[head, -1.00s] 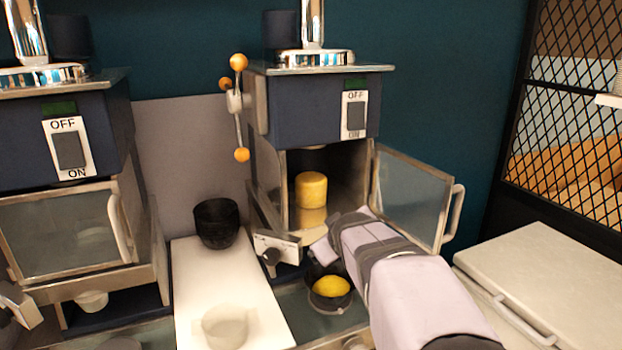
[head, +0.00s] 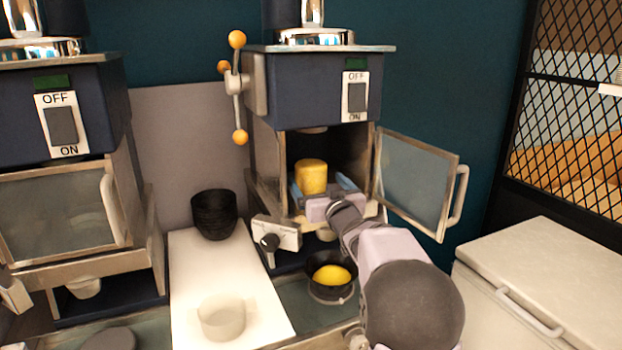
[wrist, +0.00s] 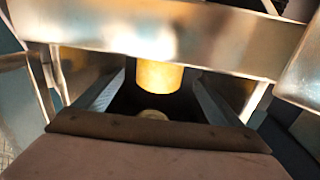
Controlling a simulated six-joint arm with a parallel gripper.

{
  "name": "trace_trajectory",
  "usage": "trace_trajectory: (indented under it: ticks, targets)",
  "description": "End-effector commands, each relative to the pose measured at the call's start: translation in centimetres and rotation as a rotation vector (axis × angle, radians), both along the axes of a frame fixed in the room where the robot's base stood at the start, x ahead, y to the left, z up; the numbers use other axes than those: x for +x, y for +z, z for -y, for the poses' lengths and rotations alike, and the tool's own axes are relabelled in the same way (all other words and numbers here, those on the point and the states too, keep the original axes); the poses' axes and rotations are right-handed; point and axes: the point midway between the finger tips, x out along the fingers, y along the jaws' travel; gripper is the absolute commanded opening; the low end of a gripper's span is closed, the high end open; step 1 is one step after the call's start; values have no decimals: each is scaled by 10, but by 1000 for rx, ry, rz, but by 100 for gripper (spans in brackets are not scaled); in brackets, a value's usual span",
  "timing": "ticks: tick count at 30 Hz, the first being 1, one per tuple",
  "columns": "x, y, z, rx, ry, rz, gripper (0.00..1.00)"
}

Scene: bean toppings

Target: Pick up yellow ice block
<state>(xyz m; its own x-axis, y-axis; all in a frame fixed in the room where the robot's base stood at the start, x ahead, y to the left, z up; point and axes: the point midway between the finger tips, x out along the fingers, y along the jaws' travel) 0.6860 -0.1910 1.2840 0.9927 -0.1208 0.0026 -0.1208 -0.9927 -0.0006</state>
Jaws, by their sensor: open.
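The yellow ice block (head: 311,176) is a short upright cylinder inside the open compartment of the right machine (head: 318,100). In the wrist view the block (wrist: 159,76) shows ahead, with its top cut off by the metal frame. My gripper (head: 325,184) is open at the compartment mouth, its blue fingers on the left and right of the block. In the wrist view the two fingers (wrist: 155,92) stand apart with the block between their far ends. I cannot tell whether either finger touches it.
The glass door (head: 415,180) is swung open on the right. A black bowl with a yellow mound (head: 332,276) sits below. Black stacked bowls (head: 214,214) and a pale cup (head: 221,318) are on the white board (head: 190,290). A metal frame edge (wrist: 160,38) passes close above my gripper.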

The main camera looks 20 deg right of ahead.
Motion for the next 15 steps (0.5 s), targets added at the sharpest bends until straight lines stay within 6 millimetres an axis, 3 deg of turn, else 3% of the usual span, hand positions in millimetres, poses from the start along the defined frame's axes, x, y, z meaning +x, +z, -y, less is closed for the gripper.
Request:
trace_trajectory:
  ticks: [15]
  targets:
    - [23, 2, 3, 0, 0, -3, 90]
